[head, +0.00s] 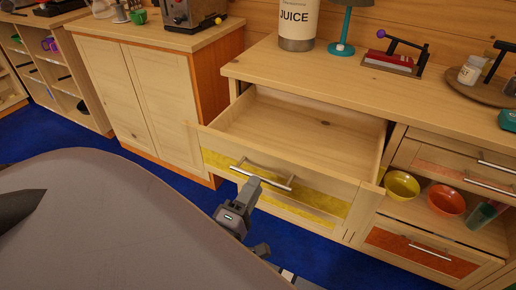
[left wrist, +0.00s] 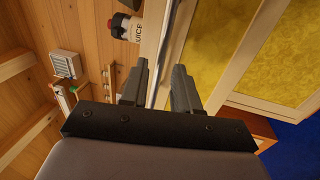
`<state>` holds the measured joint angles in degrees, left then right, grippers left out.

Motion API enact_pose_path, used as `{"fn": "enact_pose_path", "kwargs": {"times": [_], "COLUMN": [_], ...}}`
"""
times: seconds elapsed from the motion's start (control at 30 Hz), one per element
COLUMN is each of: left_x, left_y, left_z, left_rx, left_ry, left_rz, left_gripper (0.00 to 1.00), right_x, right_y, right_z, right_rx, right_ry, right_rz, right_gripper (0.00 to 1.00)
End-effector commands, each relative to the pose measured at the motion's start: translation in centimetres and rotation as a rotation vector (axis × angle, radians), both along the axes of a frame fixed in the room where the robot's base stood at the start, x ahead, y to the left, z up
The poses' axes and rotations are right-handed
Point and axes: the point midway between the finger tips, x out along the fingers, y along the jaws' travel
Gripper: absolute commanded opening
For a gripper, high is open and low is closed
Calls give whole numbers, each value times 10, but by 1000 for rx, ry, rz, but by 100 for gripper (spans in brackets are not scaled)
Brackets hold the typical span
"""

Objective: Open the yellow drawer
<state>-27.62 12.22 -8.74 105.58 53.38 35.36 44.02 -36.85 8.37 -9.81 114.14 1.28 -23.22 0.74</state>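The yellow drawer (head: 332,202) has a pale wooden frame, a yellow front panel and a metal bar handle (head: 264,178). It stands pulled out from under the counter, and its empty inside shows in the head view. My left gripper (head: 249,190) is at the front of the drawer, by the handle. In the left wrist view its two fingers (left wrist: 158,88) are apart, with a thin bar and pale wood edge showing between them. The yellow panel (left wrist: 265,55) fills the right of that view. I cannot tell whether the fingers touch the handle. My right gripper is not in view.
Right of the drawer is an open shelf with a yellow bowl (head: 401,185) and an orange bowl (head: 446,200). An orange-fronted drawer (head: 422,250) is below them. A juice container (head: 298,25) and teal lamp (head: 341,48) stand on the counter. Blue carpet (head: 350,268) lies in front.

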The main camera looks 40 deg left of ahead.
Motion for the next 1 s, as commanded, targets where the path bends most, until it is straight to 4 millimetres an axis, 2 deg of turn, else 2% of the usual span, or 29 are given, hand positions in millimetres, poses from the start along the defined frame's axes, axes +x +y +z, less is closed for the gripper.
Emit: {"fn": "enact_pose_path", "kwargs": {"times": [0.1,0.3,0.9,1.0], "left_x": [-16,-30,-31,-30], "left_y": [-4,-7,-8,-14], "left_z": [-4,-6,-6,-3], "left_rx": [2,0,3,46], "left_ry": [1,-1,0,22], "left_rz": [-1,-1,-2,-24], "left_gripper": [30,30,30,30], "right_x": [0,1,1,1], "right_y": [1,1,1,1], "right_z": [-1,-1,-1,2], "right_rx": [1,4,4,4], "right_ry": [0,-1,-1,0], "right_rz": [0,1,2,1], "right_gripper": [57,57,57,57]}}
